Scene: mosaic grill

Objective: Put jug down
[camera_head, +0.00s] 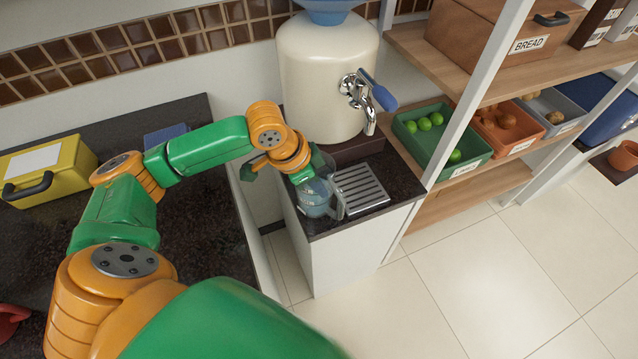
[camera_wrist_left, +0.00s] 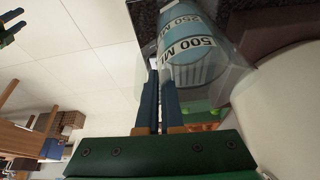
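The jug (camera_head: 314,198) is clear, with blue measuring bands. It is at the small dark counter, left of the drip grate; whether its base touches the counter is hard to tell. In the left wrist view the jug (camera_wrist_left: 190,55) shows its "500 ML" label just beyond the fingertips. My left gripper (camera_wrist_left: 160,78) has its two blue fingers close together at the jug's side, apparently shut on its handle; the grip itself is partly hidden. In the head view the left gripper (camera_head: 312,180) is above the jug. My right gripper (camera_wrist_left: 16,20) shows small at the left wrist view's edge, its fingers apart.
A cream dispenser (camera_head: 325,80) with a metal tap (camera_head: 360,90) stands behind the jug. The drip grate (camera_head: 360,188) is empty. A shelf with a green crate (camera_head: 475,150) of limes is on the right. A yellow box (camera_head: 75,180) sits on the left counter.

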